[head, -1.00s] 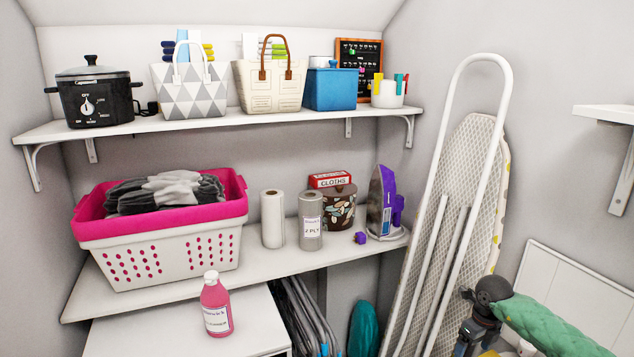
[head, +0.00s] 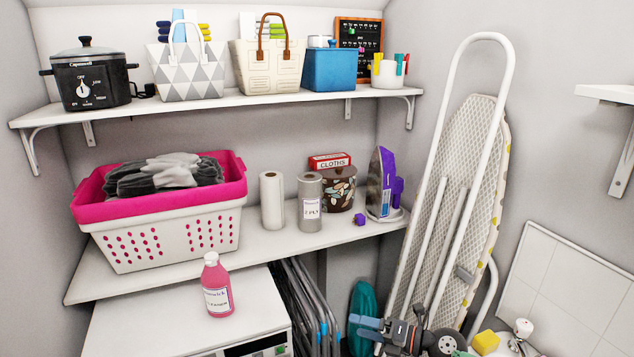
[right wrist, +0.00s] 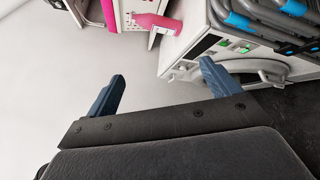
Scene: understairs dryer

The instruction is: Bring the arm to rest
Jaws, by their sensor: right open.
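My right gripper (head: 358,328) is low in the head view, right of centre, in front of the ironing board's foot. Its two blue fingers point left and stand apart with nothing between them. The right wrist view also shows the open fingers (right wrist: 161,72), with the floor and wall beyond. The pink bottle (head: 217,285) stands upright on the white dryer (head: 185,310), apart from the gripper. The dryer's front shows in the right wrist view (right wrist: 185,60). My left gripper is not in view.
The ironing board (head: 455,200) leans at the right wall. Folded grey racks (head: 303,310) stand beside the dryer, with a teal object (head: 363,297) near my gripper. The shelf above holds a pink-rimmed basket (head: 165,235), paper rolls and an iron (head: 383,185). A yellow block (head: 486,342) is at lower right.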

